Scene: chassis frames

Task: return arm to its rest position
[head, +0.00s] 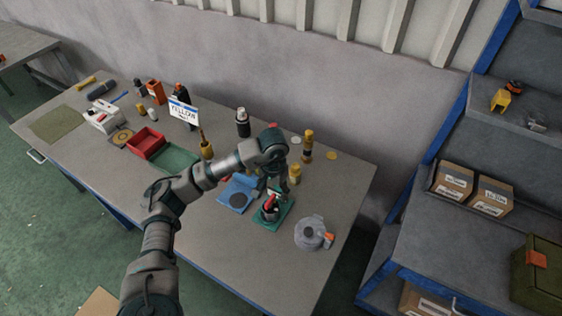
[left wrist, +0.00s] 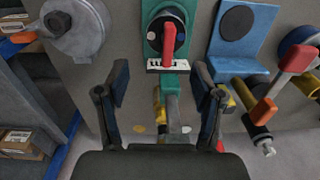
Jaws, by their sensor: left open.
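My left arm reaches from the bottom left of the head view over the workbench (head: 235,258). Its gripper (head: 276,188) hangs over the right part of the bench, close above a green plate (head: 287,212) with a black rotary switch and red handle (head: 269,204). In the left wrist view, the two fingers of the gripper (left wrist: 160,100) are apart with nothing held between them. The red handle (left wrist: 169,42) is just beyond the fingertips, apparently apart from them; the head view partly hides this gap. My right gripper is in neither view.
A blue plate with a dark disc (head: 238,198) lies left of the switch, and a grey round housing (head: 312,233) lies to its right. Blue-framed shelves (head: 450,235) with boxes stand at right.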

